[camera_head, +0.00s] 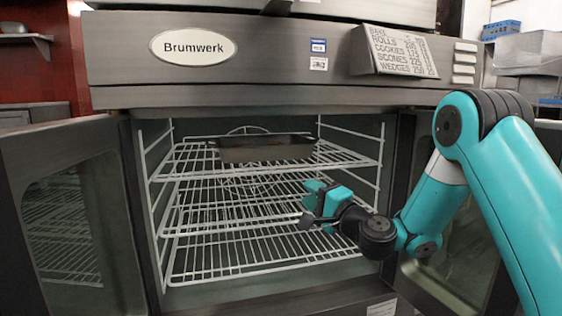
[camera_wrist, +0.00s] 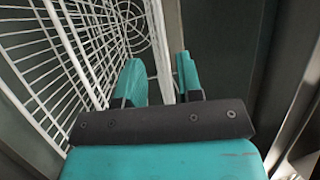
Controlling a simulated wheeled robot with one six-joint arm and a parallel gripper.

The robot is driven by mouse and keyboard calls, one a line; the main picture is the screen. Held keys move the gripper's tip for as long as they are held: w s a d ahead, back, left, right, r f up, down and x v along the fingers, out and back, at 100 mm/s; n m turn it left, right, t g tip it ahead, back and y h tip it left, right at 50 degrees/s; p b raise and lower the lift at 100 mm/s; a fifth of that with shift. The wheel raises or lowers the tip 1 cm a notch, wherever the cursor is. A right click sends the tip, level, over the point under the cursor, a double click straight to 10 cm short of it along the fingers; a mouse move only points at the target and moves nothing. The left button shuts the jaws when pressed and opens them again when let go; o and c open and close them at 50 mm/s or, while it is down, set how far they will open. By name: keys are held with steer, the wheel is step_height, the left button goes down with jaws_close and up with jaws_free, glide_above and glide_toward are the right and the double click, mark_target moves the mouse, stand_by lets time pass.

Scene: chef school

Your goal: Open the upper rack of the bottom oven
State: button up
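The oven (camera_head: 265,95) has both doors open. Its upper rack (camera_head: 345,158) is a white wire shelf inside the cavity, bearing a dark baking pan (camera_head: 265,150). My gripper (camera_head: 318,202) is at the oven mouth, right of centre, lower in the picture than the upper rack's front bar and close to the middle rack (camera_head: 215,212). In the wrist view my gripper (camera_wrist: 162,82) has its teal fingers apart. A white bar (camera_wrist: 160,45) shows in the gap between them. I cannot tell which rack it belongs to or whether a finger touches it.
A lower wire rack (camera_head: 240,258) sits beneath the middle one. The left door (camera_head: 70,215) stands open with a glass window. The right door (camera_head: 450,270) is open behind my arm. White wire side supports (camera_head: 160,160) line the cavity. A menu sign (camera_head: 400,52) is above.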

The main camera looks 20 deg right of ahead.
mark_target(279, 172)
steer(key=p+x, duration=1.2)
steer(key=p, duration=0.9)
steer(key=shift+a+p, duration=0.15)
steer(key=shift+p, duration=0.2)
steer(key=shift+w+a+r, duration=0.15)
steer(key=shift+w+a, duration=0.05)
steer(key=shift+w, duration=0.4)
